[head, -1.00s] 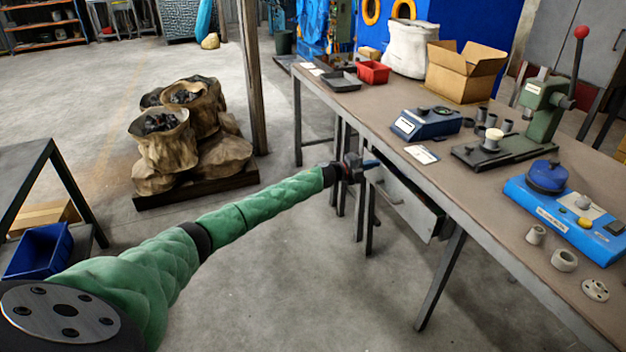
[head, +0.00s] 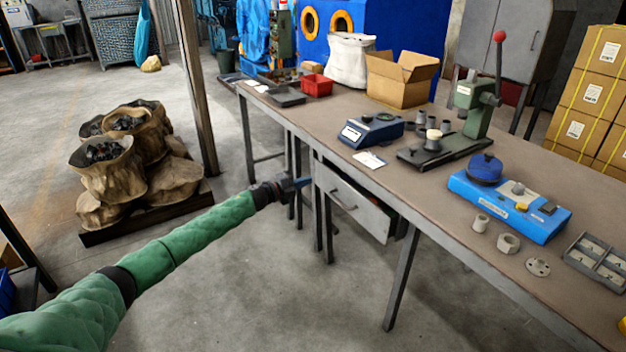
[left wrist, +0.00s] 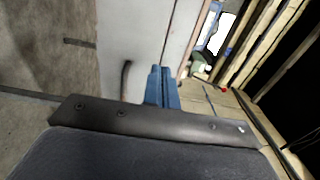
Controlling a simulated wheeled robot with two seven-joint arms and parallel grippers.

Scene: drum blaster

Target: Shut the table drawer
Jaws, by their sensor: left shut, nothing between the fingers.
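The table drawer (head: 362,213) hangs under the workbench top, its grey front and bar handle (head: 343,201) facing me. Its front stands out a little from the table frame, with a dark gap at its right end. My right gripper is out of view.
The workbench (head: 440,205) carries a blue scale (head: 370,130), a green press (head: 470,110), a blue device (head: 510,205) and a cardboard box (head: 400,80). A table leg (head: 402,280) stands right of the drawer. Sacks (head: 110,165) stand at left. The floor before the drawer is clear.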

